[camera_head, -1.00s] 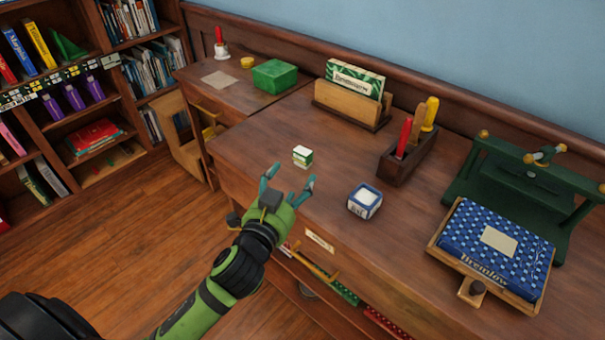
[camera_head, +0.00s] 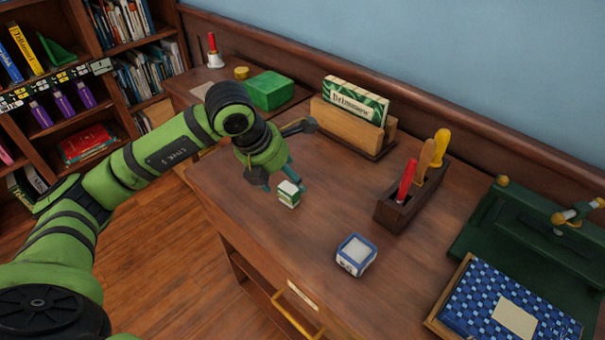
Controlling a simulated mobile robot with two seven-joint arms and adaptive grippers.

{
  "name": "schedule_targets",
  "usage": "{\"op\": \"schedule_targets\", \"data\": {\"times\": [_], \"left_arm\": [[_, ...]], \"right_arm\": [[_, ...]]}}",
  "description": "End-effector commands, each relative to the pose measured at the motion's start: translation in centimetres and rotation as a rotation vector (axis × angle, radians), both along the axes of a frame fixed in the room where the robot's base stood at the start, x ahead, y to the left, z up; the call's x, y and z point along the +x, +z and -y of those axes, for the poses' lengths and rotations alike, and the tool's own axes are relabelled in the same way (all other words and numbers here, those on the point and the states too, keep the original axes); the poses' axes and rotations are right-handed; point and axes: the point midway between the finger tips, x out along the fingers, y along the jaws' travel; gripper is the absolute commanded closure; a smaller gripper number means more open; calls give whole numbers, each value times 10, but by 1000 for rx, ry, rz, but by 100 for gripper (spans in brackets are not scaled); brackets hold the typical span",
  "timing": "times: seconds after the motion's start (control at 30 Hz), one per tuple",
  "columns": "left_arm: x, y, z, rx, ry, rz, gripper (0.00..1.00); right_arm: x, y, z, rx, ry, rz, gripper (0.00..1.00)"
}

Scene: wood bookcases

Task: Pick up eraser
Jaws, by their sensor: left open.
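A small white-and-green block, which looks like the eraser (camera_head: 288,195), stands on the wooden desk (camera_head: 245,215) near its front left part. My left gripper (camera_head: 283,186) points down at the desk, just behind the eraser in the picture. Its teal fingers are apart, one to each side of the eraser's far end. I cannot tell whether they touch it. Nothing is held. My right gripper is not in view.
A small blue-and-white box (camera_head: 356,255) stands to the right of the eraser. Behind are a dark tool holder (camera_head: 393,213), a wooden card holder (camera_head: 345,128) and a green box (camera_head: 272,90).

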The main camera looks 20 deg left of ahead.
Motion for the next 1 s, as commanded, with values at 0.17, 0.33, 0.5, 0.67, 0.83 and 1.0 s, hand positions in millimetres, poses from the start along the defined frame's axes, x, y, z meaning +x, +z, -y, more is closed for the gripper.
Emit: {"op": "schedule_targets", "data": {"times": [0.17,0.33,0.5,0.67,0.83,1.0], "left_arm": [[3,-6,-18,65,38,-11,26],[10,-22,-14,61,36,-12,26],[19,-47,-9,60,35,-13,26],[25,-62,-8,61,36,-10,26],[26,-64,-7,61,34,-8,26],[26,-64,-7,61,34,-8,66]], "right_arm": [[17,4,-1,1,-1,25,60],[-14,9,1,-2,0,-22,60],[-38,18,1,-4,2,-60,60],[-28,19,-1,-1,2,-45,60],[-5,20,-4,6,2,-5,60],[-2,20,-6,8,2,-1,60]]}}
